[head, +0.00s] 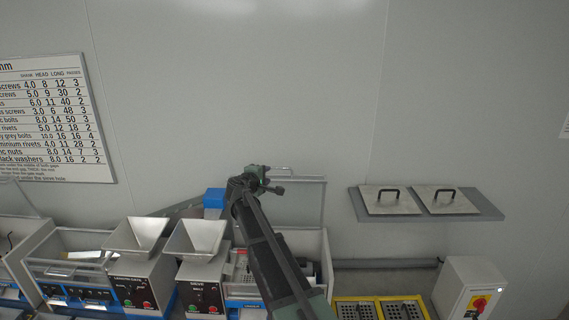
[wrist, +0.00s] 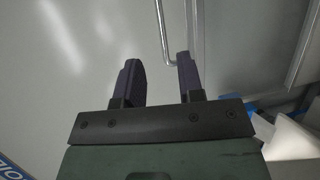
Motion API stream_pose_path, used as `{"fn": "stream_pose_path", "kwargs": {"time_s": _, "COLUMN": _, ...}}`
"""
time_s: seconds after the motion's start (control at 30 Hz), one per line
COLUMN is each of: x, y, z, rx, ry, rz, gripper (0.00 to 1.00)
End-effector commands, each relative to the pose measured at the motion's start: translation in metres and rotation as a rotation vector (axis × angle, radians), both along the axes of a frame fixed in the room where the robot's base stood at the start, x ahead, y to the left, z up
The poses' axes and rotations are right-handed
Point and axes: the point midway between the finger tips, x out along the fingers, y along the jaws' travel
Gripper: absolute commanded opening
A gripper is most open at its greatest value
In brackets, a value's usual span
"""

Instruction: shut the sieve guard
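The sieve guard (head: 308,202) is a clear framed panel that stands raised at the back of the sieve machine (head: 203,288). A thin metal handle (head: 290,170) runs along its top edge. My gripper (head: 266,172) is up at the handle's left part. In the wrist view my gripper (wrist: 157,72) is open, with two dark fingers apart. The handle bar (wrist: 162,35) shows there just beyond the fingertips, with its bent end close to the right finger. I cannot tell whether they touch. My arm hides part of the guard and machine.
Two hoppers (head: 195,238) stand left of my arm. The length gate machine (head: 135,285) is farther left. A wall shelf (head: 480,205) holds two handled plates. Yellow-framed trays (head: 403,308) and a switch box (head: 470,285) are at the right. The wall above is clear.

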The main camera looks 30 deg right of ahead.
Motion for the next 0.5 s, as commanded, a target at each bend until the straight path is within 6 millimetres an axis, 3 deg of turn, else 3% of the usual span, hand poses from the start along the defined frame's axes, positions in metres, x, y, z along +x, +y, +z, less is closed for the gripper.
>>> {"fn": "stream_pose_path", "kwargs": {"time_s": 0.17, "x": 0.007, "y": -0.008, "z": -0.004, "rx": 0.003, "ry": -0.001, "rz": -0.003, "gripper": 0.35}}
{"fn": "stream_pose_path", "kwargs": {"time_s": 0.5, "x": 0.053, "y": -0.064, "z": -0.02, "rx": 0.006, "ry": -0.001, "rz": -0.006, "gripper": 0.35}}
